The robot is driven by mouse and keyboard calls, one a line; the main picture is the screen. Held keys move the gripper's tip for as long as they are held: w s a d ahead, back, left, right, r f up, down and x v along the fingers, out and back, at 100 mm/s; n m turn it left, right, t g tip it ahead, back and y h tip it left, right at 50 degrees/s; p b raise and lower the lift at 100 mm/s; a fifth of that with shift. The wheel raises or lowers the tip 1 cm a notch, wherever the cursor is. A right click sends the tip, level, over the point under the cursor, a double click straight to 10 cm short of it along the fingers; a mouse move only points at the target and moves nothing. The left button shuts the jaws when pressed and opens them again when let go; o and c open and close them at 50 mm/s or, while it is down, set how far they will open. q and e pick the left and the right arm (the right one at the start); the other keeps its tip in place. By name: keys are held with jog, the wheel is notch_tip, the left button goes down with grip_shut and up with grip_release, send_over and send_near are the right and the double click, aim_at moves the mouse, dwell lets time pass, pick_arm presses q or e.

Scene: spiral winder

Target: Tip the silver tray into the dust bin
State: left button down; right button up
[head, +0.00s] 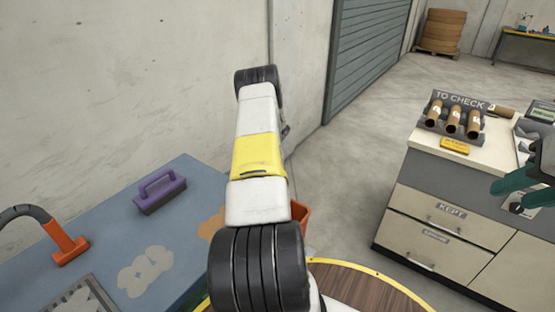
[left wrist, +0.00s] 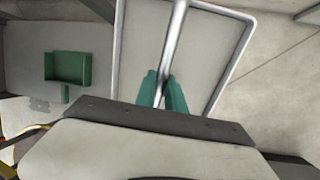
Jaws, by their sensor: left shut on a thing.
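In the left wrist view the teal fingers of my left gripper (left wrist: 163,90) are shut on a thin silver bar. The bar runs across a pale grey panel with a raised bright rim, which looks like the silver tray (left wrist: 213,55). The tray is not visible in the head view, where my left arm reaches away through the middle. An orange-red bin (head: 301,213), possibly the dust bin, shows only in part behind that arm. My right gripper (head: 503,198) is at the right edge of the head view, near the counter, with its teal fingers apart and empty.
A blue bench (head: 195,180) at left holds a purple handled block (head: 160,192) and pale dust patches (head: 145,272). A drawer counter (head: 445,205) with a tube rack (head: 455,118) stands right. A green dustpan-like thing (left wrist: 68,70) shows in the left wrist view.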

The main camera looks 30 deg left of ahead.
pick_arm(q)
jog(key=d+y, duration=0.2)
jog(key=y, duration=0.1)
jog(key=shift+s+d+t, duration=0.25)
jog(key=shift+d+t, duration=0.05)
jog(key=shift+d, duration=0.1)
jog(key=d+y, duration=0.3)
jog(key=s+d+y, duration=0.1)
jog(key=shift+s+d+f+n+t, duration=0.1)
jog(key=shift+d+f+n+t, duration=0.15)
jog(key=shift+n+t, duration=0.15)
jog(key=shift+s+d+f+n+t+y, duration=0.1)
jog(key=shift+s+d+f+n+y, duration=0.1)
jog(key=shift+d+y, duration=0.7)
jog(key=shift+s+d+f+n+t+y, duration=0.1)
jog(key=shift+s+d+y, duration=0.15)
jog(key=shift+d+y, duration=0.6)
jog(key=shift+s+d+f+n+t+y, duration=0.1)
jog(key=shift+s+d+f+y, duration=0.1)
jog(key=shift+d+y, duration=0.65)
jog(key=shift+a, duration=0.1)
